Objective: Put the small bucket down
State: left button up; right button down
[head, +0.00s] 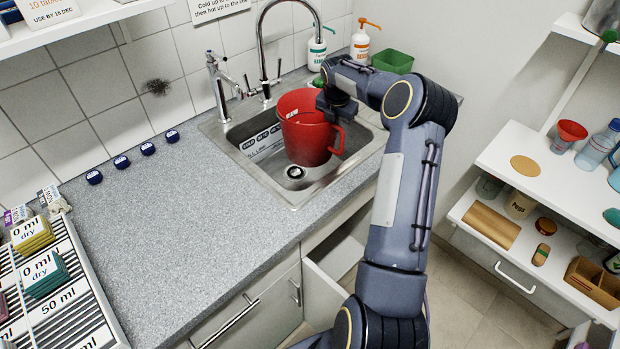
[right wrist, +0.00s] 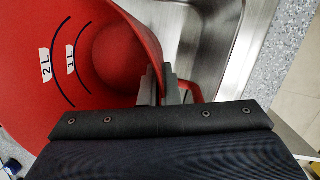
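A red bucket (head: 304,143) with a side handle is in the steel sink (head: 265,177), below the tap. It looks upright or slightly tilted; I cannot tell whether its base touches the sink floor. My right gripper (head: 328,104) is at its rim on the right side. In the right wrist view the fingers (right wrist: 159,88) are closed on the wall of the bucket (right wrist: 100,125), one on each side. The inside shows 1 L and 2 L marks and looks empty. My left gripper is not in view.
A tall curved tap (head: 263,50) and a small tap (head: 219,80) stand behind the sink. Two pump bottles and a green tub (head: 393,61) are at the back. The grey counter (head: 180,230) left of the sink is mostly clear. An open drawer (head: 330,285) is below.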

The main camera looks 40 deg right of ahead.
notch_tip(320, 180, down, 11)
jog(key=shift+f+p, duration=0.15)
jog(key=shift+p, duration=0.8)
jog(key=c, duration=2.1)
grip_release()
jog(key=shift+f, duration=0.15)
jog(key=o, duration=0.4)
